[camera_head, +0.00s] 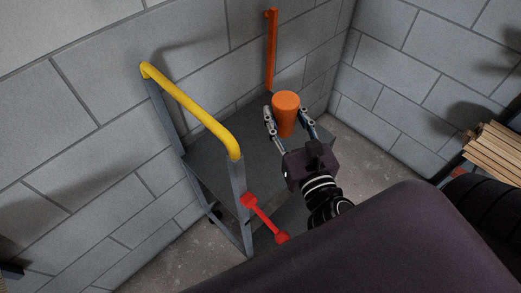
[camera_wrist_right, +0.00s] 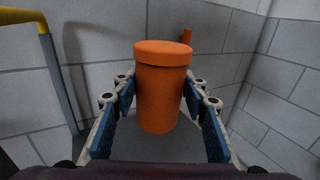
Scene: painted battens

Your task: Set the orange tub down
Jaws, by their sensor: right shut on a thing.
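The orange tub (camera_head: 286,103) is an upright cylinder with a wider lid. My right gripper (camera_head: 286,114) is shut on it, with one finger on each side. In the right wrist view the tub (camera_wrist_right: 160,90) stands upright between the blue finger pads (camera_wrist_right: 160,108). The tub is over the dark grey deck (camera_head: 215,150) of a cart with a yellow handle. I cannot tell whether its base touches the deck. My left gripper is not in view.
The cart's yellow handle (camera_head: 190,106) rises at the left. An orange upright bar (camera_head: 271,50) stands at the back wall. Wooden battens (camera_head: 495,150) are stacked at the right. Grey block walls meet behind the cart.

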